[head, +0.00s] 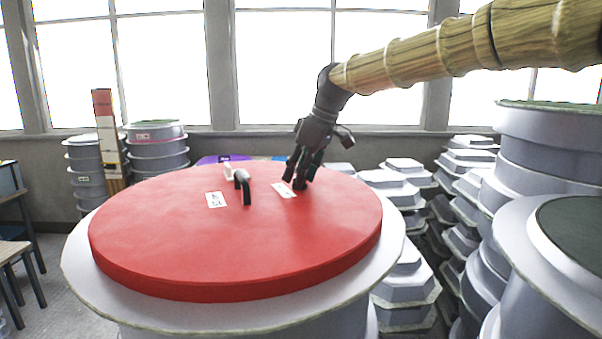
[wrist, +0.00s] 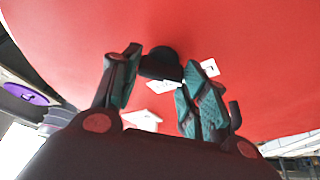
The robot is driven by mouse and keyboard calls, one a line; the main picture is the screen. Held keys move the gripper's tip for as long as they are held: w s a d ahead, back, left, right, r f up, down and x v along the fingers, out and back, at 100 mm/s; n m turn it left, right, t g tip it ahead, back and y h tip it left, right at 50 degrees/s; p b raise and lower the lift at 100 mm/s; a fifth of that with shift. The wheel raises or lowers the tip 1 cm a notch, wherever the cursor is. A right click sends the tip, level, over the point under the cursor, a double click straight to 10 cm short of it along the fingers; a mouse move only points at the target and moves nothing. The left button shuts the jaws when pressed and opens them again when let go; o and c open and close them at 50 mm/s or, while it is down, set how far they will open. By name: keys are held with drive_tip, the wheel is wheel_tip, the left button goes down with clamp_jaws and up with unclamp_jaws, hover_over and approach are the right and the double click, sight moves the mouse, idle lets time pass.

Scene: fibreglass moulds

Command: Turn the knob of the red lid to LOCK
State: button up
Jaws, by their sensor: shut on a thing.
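The red lid (head: 240,240) lies flat on a large pale round mould in the head view. A small black knob (wrist: 160,61) stands on the lid, with white labels beside it in the wrist view. The knob's exact setting cannot be told.
Stacked pale moulds (head: 406,187) crowd the right side. More round moulds (head: 157,147) stand at back left. Windows line the back wall.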

drive_tip(key=shift+n, duration=0.5)
drive_tip(key=shift+g, duration=0.3)
drive_tip(key=o, duration=1)
drive_tip(key=shift+o, duration=0.2)
drive_tip(key=shift+r, duration=0.15)
drive_tip(key=v, duration=1.1)
drive_tip(key=shift+d+r, duration=0.3)
drive_tip(key=shift+d, duration=0.05)
drive_tip(key=shift+s, duration=0.1)
drive_tip(key=shift+f, duration=0.1)
